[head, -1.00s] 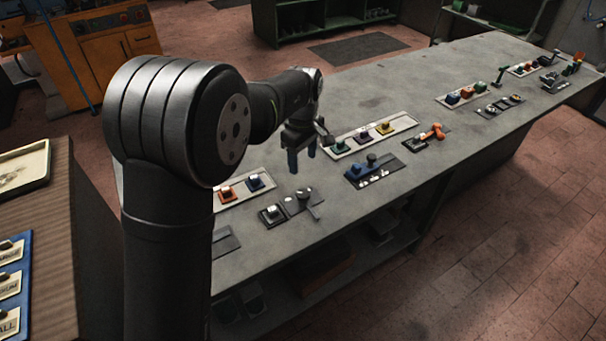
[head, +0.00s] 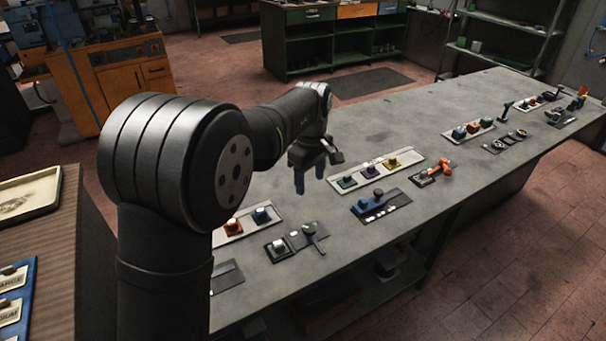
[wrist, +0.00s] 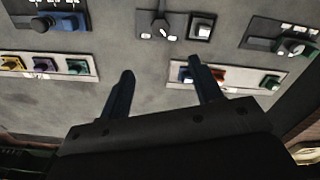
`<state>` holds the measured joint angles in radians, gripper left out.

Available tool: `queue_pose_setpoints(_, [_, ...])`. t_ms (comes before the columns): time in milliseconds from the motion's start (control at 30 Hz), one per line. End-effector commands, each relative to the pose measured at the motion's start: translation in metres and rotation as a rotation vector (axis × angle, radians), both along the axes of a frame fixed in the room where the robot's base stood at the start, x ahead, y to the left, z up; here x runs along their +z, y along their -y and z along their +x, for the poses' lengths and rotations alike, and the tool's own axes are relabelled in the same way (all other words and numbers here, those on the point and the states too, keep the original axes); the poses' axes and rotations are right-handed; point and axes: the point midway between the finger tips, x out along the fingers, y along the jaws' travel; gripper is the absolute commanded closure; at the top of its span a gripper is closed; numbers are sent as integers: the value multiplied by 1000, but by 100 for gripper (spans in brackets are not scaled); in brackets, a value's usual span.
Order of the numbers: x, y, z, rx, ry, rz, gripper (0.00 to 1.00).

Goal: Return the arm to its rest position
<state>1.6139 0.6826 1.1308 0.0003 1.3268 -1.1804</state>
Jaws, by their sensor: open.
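My gripper (head: 310,181) hangs above the grey workbench (head: 330,260) in the head view, fingers pointing down. It is between the white strip with red and blue blocks (head: 247,225) and the strip with green, purple and yellow blocks (head: 370,172). The right finger partly covers the strip with the red block (wrist: 219,75). My arm is bent at the elbow, and nothing is held.
Along the bench's front stand a dark plate with a silver block (head: 278,245), a blue fixture (head: 378,204) and an orange-handled tool (head: 440,167). Several more fixtures sit at the far end. A wooden-sided stand (head: 50,270) with a tray is at the left.

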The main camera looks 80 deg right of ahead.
Motion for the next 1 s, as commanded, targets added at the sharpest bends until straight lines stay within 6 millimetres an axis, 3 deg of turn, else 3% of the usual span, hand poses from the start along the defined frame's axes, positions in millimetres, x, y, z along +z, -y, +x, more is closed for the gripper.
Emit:
queue_pose_setpoints(267, [-23, -1, 0, 0, 0, 3, 41])
queue_pose_setpoints(800, [-130, -1, 0, -1, 0, 5, 41])
queue_pose_setpoints(1000, [-160, 0, 0, -1, -1, 4, 41])
